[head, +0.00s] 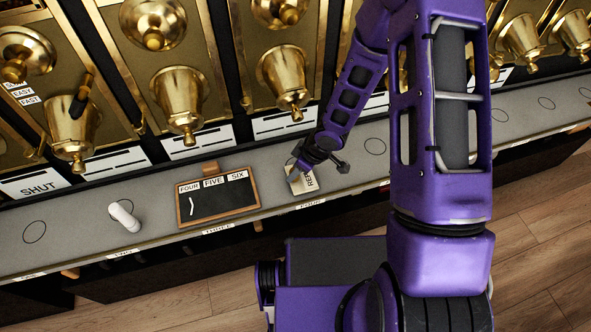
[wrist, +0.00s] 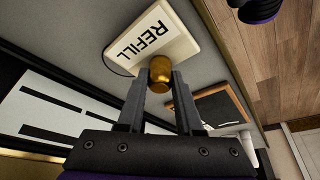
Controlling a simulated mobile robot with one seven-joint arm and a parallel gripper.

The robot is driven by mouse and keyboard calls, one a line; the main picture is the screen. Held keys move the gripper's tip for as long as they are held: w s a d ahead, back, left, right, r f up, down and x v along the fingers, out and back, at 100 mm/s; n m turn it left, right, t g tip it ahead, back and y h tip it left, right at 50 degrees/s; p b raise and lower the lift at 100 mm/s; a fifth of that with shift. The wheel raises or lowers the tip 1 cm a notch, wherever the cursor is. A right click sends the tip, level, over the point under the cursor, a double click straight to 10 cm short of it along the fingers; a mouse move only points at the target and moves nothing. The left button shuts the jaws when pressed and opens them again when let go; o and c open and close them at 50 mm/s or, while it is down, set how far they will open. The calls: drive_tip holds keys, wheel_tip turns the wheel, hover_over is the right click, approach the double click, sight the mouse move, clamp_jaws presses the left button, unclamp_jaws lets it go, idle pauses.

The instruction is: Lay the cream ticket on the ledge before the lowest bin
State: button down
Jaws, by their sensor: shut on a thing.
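My gripper (head: 300,172) is over the grey ledge (head: 265,165) in the head view. It is shut on the brass knob (wrist: 159,72) of the cream ticket (wrist: 140,42), which reads REFILL in the wrist view. The ticket (head: 304,184) shows partly behind my gripper in the head view, right of the chalkboard. It is at or just above the ledge; I cannot tell whether it touches. Brass bins (head: 178,95) stand in a row behind the ledge. Their fill levels are not clear from here.
A wood-framed chalkboard (head: 218,200) marked FOUR, FIVE, SIX lies on the ledge. A white cylindrical thing (head: 124,216) lies farther left. A SHUT card (head: 38,186) is at the far left. Circles mark the ledge, one empty (head: 375,146) right of my gripper. The ledge's front edge drops to a wooden floor.

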drive_tip(key=shift+f, duration=0.35)
drive_tip(key=shift+c, duration=2.4)
unclamp_jaws()
drive_tip(key=shift+r, duration=0.15)
drive_tip(key=p+v, duration=1)
drive_tip(key=v, duration=0.7)
drive_tip(key=shift+r, duration=0.1)
